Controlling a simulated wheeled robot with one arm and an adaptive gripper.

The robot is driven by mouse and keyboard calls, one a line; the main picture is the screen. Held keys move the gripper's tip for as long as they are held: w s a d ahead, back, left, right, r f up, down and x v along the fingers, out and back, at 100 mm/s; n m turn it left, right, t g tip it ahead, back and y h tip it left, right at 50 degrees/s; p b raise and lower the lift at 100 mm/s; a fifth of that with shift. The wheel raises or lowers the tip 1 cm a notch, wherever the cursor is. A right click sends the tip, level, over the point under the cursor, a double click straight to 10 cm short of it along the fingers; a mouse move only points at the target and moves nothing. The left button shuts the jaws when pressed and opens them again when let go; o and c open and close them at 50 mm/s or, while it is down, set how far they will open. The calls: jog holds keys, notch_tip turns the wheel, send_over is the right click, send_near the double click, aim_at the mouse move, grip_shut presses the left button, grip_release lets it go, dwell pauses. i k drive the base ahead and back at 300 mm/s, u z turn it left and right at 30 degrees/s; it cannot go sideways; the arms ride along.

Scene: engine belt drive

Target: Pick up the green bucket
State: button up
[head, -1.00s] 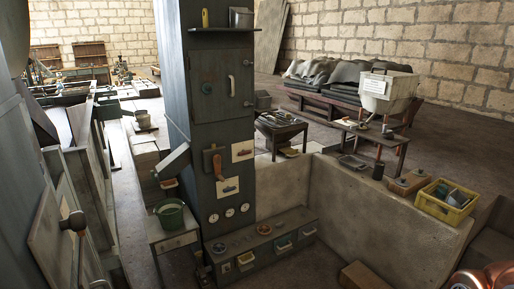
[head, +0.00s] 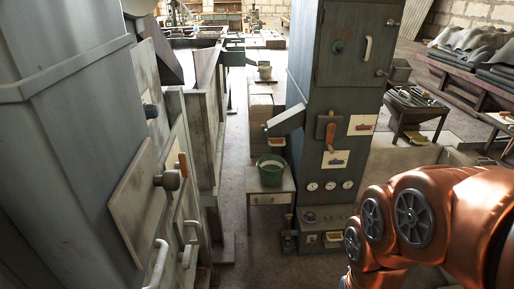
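The green bucket (head: 271,171) stands upright on a small pale table (head: 272,199) near the middle of the head view. It is beside the tall dark cabinet and just below that cabinet's sloping chute. Its thin handle shows at the rim. My orange-brown arm fills the lower right of the view, apart from the bucket and nearer to me. My gripper itself is not in view.
The tall dark cabinet (head: 338,100) with gauges and a sloping chute (head: 286,121) stands right of the bucket. A grey machine with knobs and handles (head: 172,180) blocks the left. A narrow strip of floor (head: 233,205) is clear between them.

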aim_at(271, 167)
jog(key=z, duration=1.2)
jog(key=i, duration=2.7)
jog(key=u, duration=4.1)
